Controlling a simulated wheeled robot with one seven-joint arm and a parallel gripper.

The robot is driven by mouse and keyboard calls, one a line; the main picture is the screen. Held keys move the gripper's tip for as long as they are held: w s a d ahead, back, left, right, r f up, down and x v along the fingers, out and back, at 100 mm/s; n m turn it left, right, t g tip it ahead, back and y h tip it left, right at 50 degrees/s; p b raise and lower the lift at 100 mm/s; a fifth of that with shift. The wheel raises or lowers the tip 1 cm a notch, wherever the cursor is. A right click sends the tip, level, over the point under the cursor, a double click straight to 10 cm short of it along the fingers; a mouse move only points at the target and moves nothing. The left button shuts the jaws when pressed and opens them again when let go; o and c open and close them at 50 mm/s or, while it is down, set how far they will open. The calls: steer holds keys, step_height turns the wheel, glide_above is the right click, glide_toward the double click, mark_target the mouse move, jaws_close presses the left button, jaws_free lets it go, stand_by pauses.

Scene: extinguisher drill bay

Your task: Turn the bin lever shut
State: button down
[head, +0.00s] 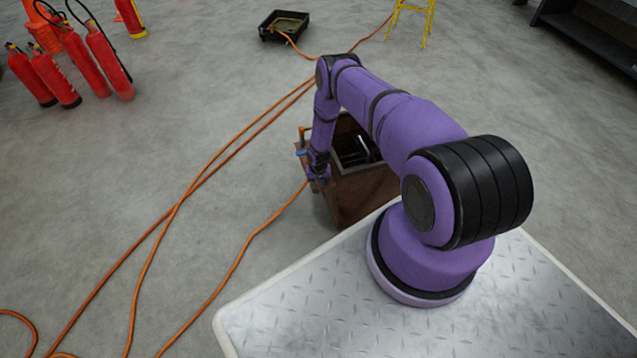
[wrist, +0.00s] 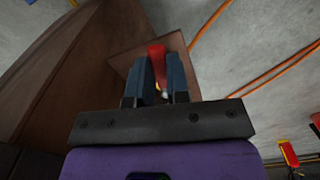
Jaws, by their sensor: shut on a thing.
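The bin is a brown, box-like unit with an open top (head: 362,197), standing on the floor just beyond my base. In the wrist view its brown side (wrist: 60,65) fills the left, and a brown ledge juts out at the centre. The bin lever (wrist: 157,52) has a red grip that shows between the two blue-grey fingers. My gripper (wrist: 157,72) is shut on this red grip. In the head view my gripper (head: 318,178) is down at the bin's left side, and the lever there is hidden or too small to make out.
Orange hoses (head: 181,203) run across the floor left of the bin. Several red extinguishers (head: 108,65) stand at the upper left. A black tray (head: 284,26) and a yellow stand (head: 411,18) are at the back. Open floor lies left and right of the bin.

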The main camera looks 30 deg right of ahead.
steer(key=m, duration=0.1)
steer(key=w+a+m, duration=0.1)
steer(key=m, duration=0.3)
steer(key=shift+w+a, duration=0.3)
steer(key=shift+a, duration=0.1)
steer(key=shift+w+a+m, duration=0.1)
steer(key=shift+w+m, duration=0.65)
steer(key=shift+m, duration=1)
steer(key=shift+w+a+m, duration=0.15)
steer(key=shift+w+m, duration=0.6)
steer(key=shift+m, duration=0.95)
steer(key=shift+w+a+m, duration=0.1)
steer(key=shift+w+m, duration=0.65)
steer(key=shift+m, duration=1)
steer(key=c, duration=1.1)
jaws_free()
